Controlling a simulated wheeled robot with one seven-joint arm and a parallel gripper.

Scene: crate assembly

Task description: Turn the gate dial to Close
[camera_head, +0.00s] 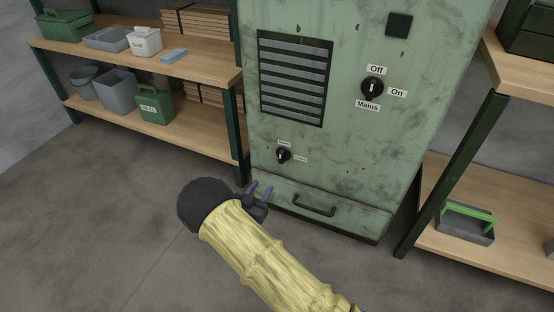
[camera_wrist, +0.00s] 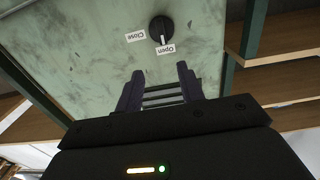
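The gate dial (camera_head: 283,155) is a small black knob low on the left of the green cabinet (camera_head: 350,150). In the wrist view, which is upside down, the dial (camera_wrist: 161,28) has a white mark pointing to the "Open" label (camera_wrist: 166,48). The "Close" label (camera_wrist: 135,36) sits to its left there. In the head view these labels are too small to read. My gripper (camera_head: 261,188) is in front of the cabinet, below and left of the dial, not touching it. Its two purple fingers (camera_wrist: 158,76) are apart with nothing between them.
A larger Mains dial (camera_head: 373,89) with Off and On labels is higher on the cabinet, right of a vent (camera_head: 295,79). A drawer handle (camera_head: 314,206) sticks out below the gate dial. Shelves with bins (camera_head: 150,66) stand left, and another shelf (camera_head: 490,222) right.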

